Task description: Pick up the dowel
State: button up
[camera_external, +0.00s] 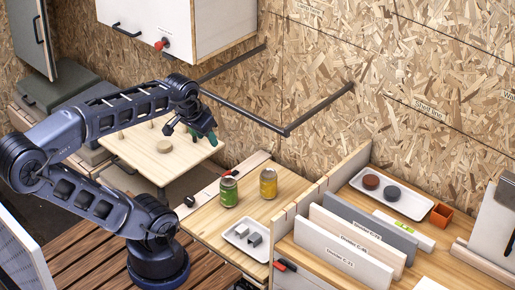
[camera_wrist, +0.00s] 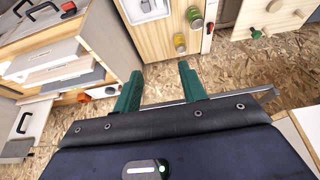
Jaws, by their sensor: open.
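My gripper (camera_external: 203,132) hangs at the end of my arm, in front of the chipboard wall in the external view. In the wrist view its two green fingers (camera_wrist: 160,84) stand wide apart with nothing between them. A pale wooden table (camera_external: 190,158) stands beyond and below my gripper, with a short round wooden piece (camera_external: 164,147) on it. Small upright pegs also seem to stand there, partly behind my arm. The wrist view shows this table (camera_wrist: 287,22) at the top right, with round wooden pieces. I cannot tell which piece is the dowel.
A nearer worktop (camera_external: 203,222) holds a green-labelled jar (camera_external: 228,192), a yellow jar (camera_external: 268,184) and a white tray (camera_external: 246,241) with grey blocks. Upright divider panels (camera_external: 345,246) stand at the right. A dark rail (camera_external: 318,111) and a wall cabinet (camera_external: 225,22) are near my arm.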

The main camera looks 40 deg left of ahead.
jog(key=w+a+f+n+g+h, duration=0.6)
jog(key=w+a+f+n, duration=0.3)
jog(key=w+f, duration=0.5)
jog(key=n+t+y, duration=1)
jog(key=n+t, duration=0.9)
jog(key=n, duration=1.1)
send_over(127, 139)
jog(key=v, duration=1)
notch_tip(127, 139, down, 31)
jog(key=x, duration=0.4)
jog(key=shift+w+f, duration=0.1)
jog(key=shift+w, duration=0.15)
jog(key=shift+a+x, duration=0.2)
jog(key=shift+x, duration=1.3)
jog(key=shift+a+x, duration=0.25)
jog(key=shift+x, duration=1.25)
jog(key=shift+s, duration=0.1)
grip_shut()
